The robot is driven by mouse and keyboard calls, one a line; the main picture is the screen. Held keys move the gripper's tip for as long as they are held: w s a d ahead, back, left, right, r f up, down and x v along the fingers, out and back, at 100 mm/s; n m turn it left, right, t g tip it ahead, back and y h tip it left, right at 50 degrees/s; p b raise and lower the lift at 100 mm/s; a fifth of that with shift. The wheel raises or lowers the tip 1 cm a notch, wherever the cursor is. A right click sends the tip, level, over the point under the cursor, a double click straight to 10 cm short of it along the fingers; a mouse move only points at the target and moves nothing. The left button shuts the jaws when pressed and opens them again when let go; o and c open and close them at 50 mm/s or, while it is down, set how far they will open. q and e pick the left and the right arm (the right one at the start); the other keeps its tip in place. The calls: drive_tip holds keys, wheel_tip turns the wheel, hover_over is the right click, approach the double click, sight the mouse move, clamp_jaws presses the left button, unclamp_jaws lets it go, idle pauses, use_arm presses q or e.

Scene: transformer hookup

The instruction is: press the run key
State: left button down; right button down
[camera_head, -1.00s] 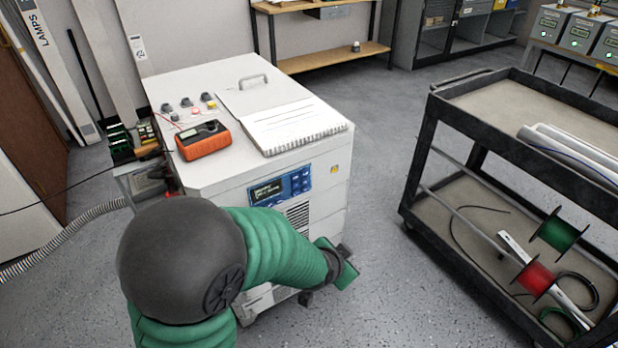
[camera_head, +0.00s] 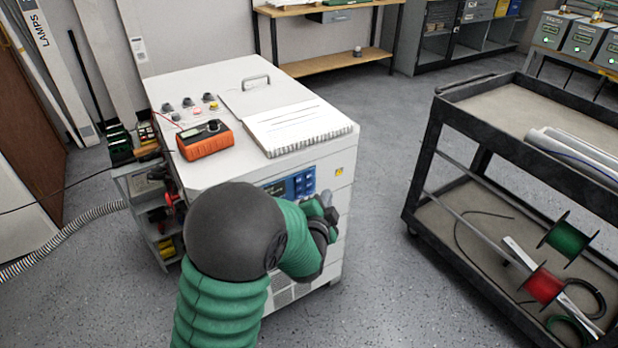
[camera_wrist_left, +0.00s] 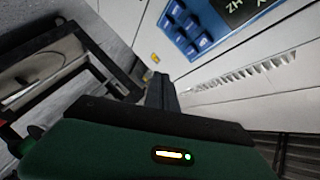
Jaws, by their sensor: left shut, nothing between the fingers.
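The white cabinet (camera_head: 330,170) has a blue control panel (camera_head: 300,186) on its front face, partly hidden behind my left arm in the head view. The panel with several blue keys (camera_wrist_left: 182,25) and part of a dark display (camera_wrist_left: 240,8) shows at the top of the left wrist view. I cannot read which key is the run key. My left gripper (camera_head: 326,203) is shut and empty, just in front of the cabinet face near the panel's right end. In the left wrist view its fingers (camera_wrist_left: 161,88) point toward the cabinet, below the keys; contact cannot be made out.
An orange meter (camera_head: 204,140) and a spiral notebook (camera_head: 297,128) lie on the cabinet top. A dark cart (camera_head: 478,125) with wire spools (camera_head: 565,238) stands to the right. Bare floor (camera_head: 385,190) lies between cart and cabinet.

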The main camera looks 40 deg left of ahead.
use_arm(q)
drive_tip(key=shift+w+a, duration=0.35)
drive_tip(key=shift+a, duration=0.5)
drive_tip(key=shift+w+a, duration=0.4)
drive_tip(key=shift+a, duration=0.4)
drive_tip(key=shift+w+a, duration=0.35)
drive_tip(key=shift+a, duration=0.5)
drive_tip(key=shift+w+a+r, duration=0.1)
drive_tip(key=shift+a, duration=0.25)
drive_tip(key=shift+w+a, duration=0.15)
drive_tip(key=shift+a, duration=0.2)
idle(0.5)
drive_tip(key=shift+s+d, duration=0.35)
drive_tip(key=shift+d, duration=0.35)
drive_tip(key=shift+s+d, duration=0.3)
drive_tip(key=shift+d, duration=0.5)
drive_tip(key=shift+s+d, duration=0.35)
drive_tip(key=shift+d, duration=0.4)
drive_tip(key=shift+s+d, duration=0.3)
drive_tip(key=shift+d, duration=0.5)
